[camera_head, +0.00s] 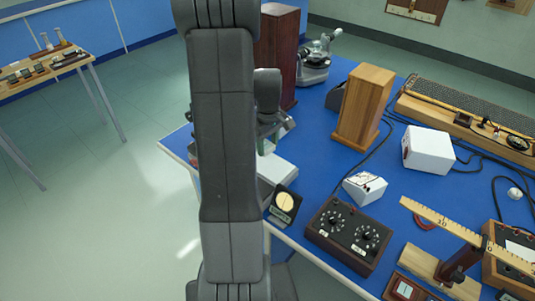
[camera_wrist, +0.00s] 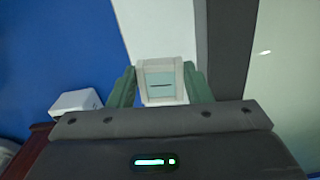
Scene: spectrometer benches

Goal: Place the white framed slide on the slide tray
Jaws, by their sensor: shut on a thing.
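My gripper (camera_wrist: 160,88) is shut on the white framed slide (camera_wrist: 143,68), which sits between its two green fingers in the wrist view. The slide has a pale grey-green centre with a short dark line. A flat white slab (camera_wrist: 155,25) shows beyond and below the slide. In the head view my gripper (camera_head: 267,146) is partly behind my arm, above the near-left edge of the blue bench. The white slab (camera_head: 279,168) lies just below it there. I cannot tell whether this slab is the slide tray, or whether the slide touches it.
A black plate with a yellow disc (camera_head: 285,202) stands beside the slab. A dark box with two dials (camera_head: 349,234), a small white box (camera_head: 365,188) and a wooden block (camera_head: 364,105) are to the right. A side table (camera_head: 45,68) is far left.

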